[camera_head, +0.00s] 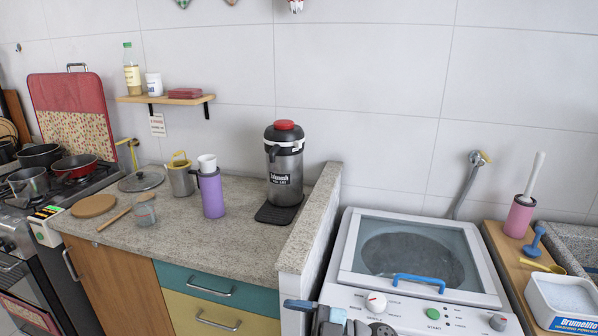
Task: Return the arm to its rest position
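A few grey and blue-grey parts show at the bottom edge, left of the machine's knobs.
A raised stone ledge (312,225) separates counter and machine. A black dispenser (284,165), a purple bottle (211,192) and a grey pitcher (181,179) stand on the counter. The stove with pots (40,156) is left.

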